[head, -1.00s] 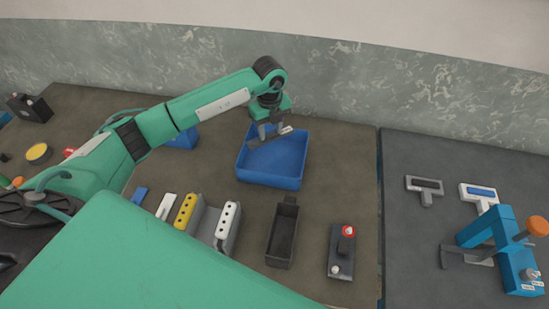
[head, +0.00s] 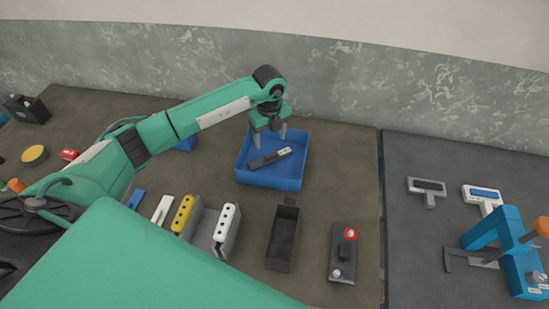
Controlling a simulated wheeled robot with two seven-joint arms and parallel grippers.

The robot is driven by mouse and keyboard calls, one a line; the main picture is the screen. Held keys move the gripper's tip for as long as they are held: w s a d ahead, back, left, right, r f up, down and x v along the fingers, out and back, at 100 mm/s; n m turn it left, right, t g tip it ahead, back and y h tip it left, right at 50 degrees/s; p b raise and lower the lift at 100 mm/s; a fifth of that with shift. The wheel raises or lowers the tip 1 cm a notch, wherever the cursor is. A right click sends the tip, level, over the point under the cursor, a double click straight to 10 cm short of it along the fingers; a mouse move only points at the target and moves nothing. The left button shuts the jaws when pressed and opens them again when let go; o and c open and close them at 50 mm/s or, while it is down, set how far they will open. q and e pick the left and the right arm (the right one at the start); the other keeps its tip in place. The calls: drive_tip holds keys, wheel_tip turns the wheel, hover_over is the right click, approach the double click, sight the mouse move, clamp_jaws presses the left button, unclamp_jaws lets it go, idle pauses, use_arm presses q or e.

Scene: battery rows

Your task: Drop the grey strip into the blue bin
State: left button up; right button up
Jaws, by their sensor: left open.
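The grey strip (head: 268,158) lies inside the blue bin (head: 268,180), tilted a little across its floor, with a lighter patch at its right end. My left gripper (head: 270,142) is open above the bin, its fingers pointing down and apart, with nothing between them. The strip is below the fingertips and apart from the gripper. My right gripper is not in the view.
In front of the bin stand a yellow strip (head: 182,213) and a white strip (head: 226,223) in a grey holder, a dark open tray (head: 282,242) and a control box with a red button (head: 343,255). A blue clamp-like device (head: 505,245) stands on the right table.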

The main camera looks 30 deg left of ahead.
use_arm(q)
wheel_tip(320, 180, up, 14)
drive_tip(key=b, duration=0.2)
drive_tip(key=shift+f, duration=0.15)
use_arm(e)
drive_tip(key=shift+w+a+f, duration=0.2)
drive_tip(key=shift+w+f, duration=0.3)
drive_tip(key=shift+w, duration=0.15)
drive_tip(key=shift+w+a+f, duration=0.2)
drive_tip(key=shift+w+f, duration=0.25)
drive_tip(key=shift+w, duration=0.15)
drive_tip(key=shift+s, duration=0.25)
